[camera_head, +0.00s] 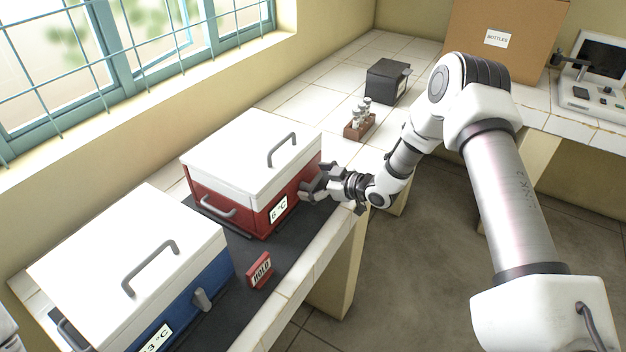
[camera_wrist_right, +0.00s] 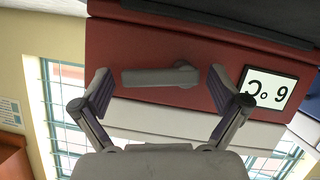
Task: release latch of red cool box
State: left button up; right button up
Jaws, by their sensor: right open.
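The red cool box (camera_head: 246,212) has a white lid (camera_head: 240,150) with a grey handle, shut down on the body, and a "6 °C" label. My right gripper (camera_head: 308,186) is at the right end of its front face, fingers open. In the right wrist view, which looks upside down, a grey latch (camera_wrist_right: 160,77) lies on the red front face (camera_wrist_right: 150,45) between the open fingertips of the gripper (camera_wrist_right: 160,87). The fingers appear apart from the latch on both sides. In the head view my gripper hides the latch. My left gripper is out of view.
A blue cool box (camera_head: 207,283) with a white lid and a grey front latch stands at near left. A red "HOLD" sign (camera_head: 260,270) stands on the dark mat (camera_head: 248,300). A vial rack (camera_head: 359,127) and a black box (camera_head: 386,82) stand farther back.

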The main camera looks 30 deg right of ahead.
jog(key=shift+s, duration=0.15)
jog(key=shift+r, duration=0.1)
jog(key=shift+c, duration=1)
jog(key=c, duration=1)
jog(key=shift+o, duration=0.2)
jog(key=shift+d+f+m+g+y+b, duration=0.1)
jog(key=shift+f+m+g+y+b, duration=0.25)
jog(key=shift+m+y, duration=0.4)
jog(key=o, duration=1.2)
jog(key=shift+c, duration=0.2)
jog(key=v, duration=1.1)
jog(key=shift+s+r, duration=0.3)
jog(key=shift+d, duration=0.15)
